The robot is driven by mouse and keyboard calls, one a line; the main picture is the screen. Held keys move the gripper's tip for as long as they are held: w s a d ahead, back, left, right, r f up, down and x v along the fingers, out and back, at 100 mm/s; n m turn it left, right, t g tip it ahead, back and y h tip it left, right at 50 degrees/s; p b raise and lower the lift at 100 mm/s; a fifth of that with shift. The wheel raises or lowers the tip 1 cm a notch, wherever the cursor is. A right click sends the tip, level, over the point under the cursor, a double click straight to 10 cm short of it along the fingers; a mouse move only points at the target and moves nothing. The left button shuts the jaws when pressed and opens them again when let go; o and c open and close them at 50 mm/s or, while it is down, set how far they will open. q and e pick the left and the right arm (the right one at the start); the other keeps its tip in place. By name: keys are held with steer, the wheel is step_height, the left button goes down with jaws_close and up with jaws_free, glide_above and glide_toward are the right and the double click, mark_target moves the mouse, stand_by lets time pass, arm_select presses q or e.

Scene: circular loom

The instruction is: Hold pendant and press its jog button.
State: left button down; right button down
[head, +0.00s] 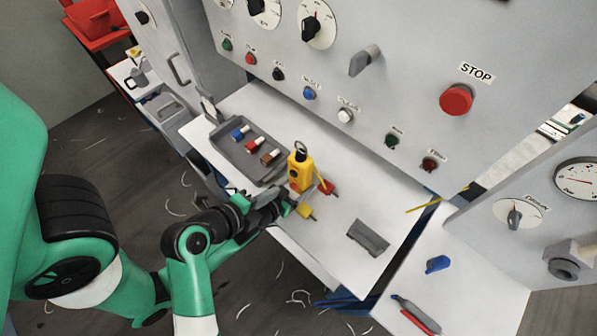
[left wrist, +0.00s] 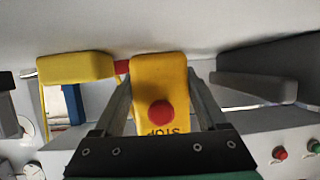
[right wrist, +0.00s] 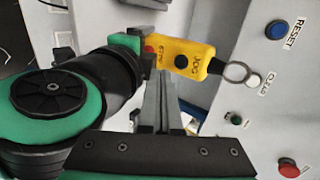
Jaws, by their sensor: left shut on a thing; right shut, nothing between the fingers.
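The pendant (head: 301,173) is a yellow box with a dark ring end. It is upright in the head view, above the white table. In the right wrist view the pendant (right wrist: 190,58) shows a black JOG button (right wrist: 181,62) and a red stop button (right wrist: 150,48). My left gripper (left wrist: 160,85) is shut on the pendant's stop end, a finger on each side. My right gripper (right wrist: 163,90) is shut and empty. Its fingertips appear just beside the pendant near the JOG button; I cannot tell whether they touch.
A grey tray (head: 228,163) with several small coloured pieces lies left of the pendant. Yellow-tipped and red-tipped items lie near it. A grey holder (head: 368,238) stands to the right. The control panel (head: 270,45) with knobs and a large STOP button (head: 456,99) rises behind.

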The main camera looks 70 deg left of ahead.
mark_target(292, 175)
steer(key=shift+w+a, duration=0.5)
steer(key=shift+w, duration=0.3)
steer(key=shift+w+a, duration=0.45)
steer(key=shift+w, duration=0.3)
stand_by(0.8)
steer(key=shift+w+a, duration=0.5)
steer(key=shift+w, duration=0.25)
steer(key=shift+s+d, duration=0.55)
steer(key=shift+s, duration=0.3)
steer(key=shift+s+d, duration=0.55)
steer(key=shift+s, duration=0.3)
stand_by(3.2)
